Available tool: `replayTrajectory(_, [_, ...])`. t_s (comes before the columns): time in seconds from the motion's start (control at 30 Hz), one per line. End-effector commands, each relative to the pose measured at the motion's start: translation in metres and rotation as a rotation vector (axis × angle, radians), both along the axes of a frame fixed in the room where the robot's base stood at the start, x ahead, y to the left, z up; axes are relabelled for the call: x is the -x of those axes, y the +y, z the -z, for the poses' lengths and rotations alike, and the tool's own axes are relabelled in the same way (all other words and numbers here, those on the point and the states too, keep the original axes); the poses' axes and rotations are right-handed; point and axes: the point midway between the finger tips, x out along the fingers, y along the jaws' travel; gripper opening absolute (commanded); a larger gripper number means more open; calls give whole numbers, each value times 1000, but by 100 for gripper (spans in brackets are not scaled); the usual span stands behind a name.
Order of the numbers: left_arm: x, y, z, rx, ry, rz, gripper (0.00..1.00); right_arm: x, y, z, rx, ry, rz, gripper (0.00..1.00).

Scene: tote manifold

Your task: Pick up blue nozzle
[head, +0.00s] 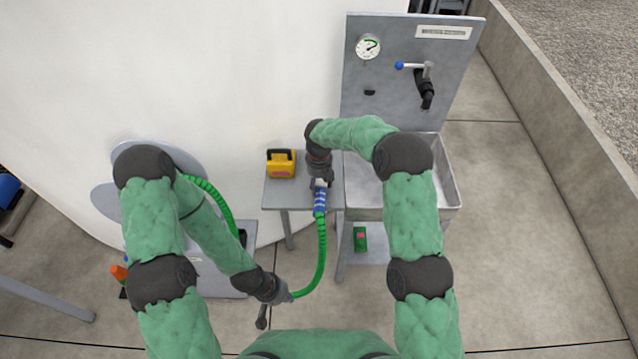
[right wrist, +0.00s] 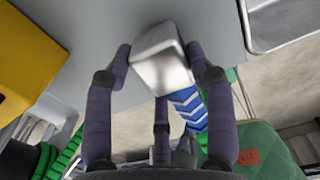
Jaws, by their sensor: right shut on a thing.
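The blue nozzle (head: 320,200) has a blue and white patterned sleeve and a silver block-like end, and hangs at the front edge of the small grey table. My right gripper (head: 320,184) is shut on its silver end from above. The right wrist view shows the silver end between the fingers and the blue nozzle's sleeve (right wrist: 188,108) below it. A green ribbed hose (head: 322,255) runs down from the nozzle, curving toward my left gripper (head: 289,296). That gripper is low, beside or around the hose; its fingers are too small to read.
The small grey table (head: 275,198) carries a yellow case (head: 281,164). Right of it stands a metal sink (head: 450,185) with a back panel (head: 385,85) bearing a gauge and a blue-tipped lever (head: 413,65). A green box (head: 360,238) sits on the lower shelf. Floor at right is clear.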

Motion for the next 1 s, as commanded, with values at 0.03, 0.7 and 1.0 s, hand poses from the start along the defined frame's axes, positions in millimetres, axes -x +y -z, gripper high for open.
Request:
replayTrajectory(0.03, [0,0,-2,0,-1,0,0,8,0,-2,1,2,-2,13])
replayTrajectory(0.7, [0,0,-14,0,-1,0,0,141,0,-3,0,0,-3,13])
replayTrajectory(1.0, [0,0,-16,0,-1,0,0,188,0,-1,0,-1,-2,13])
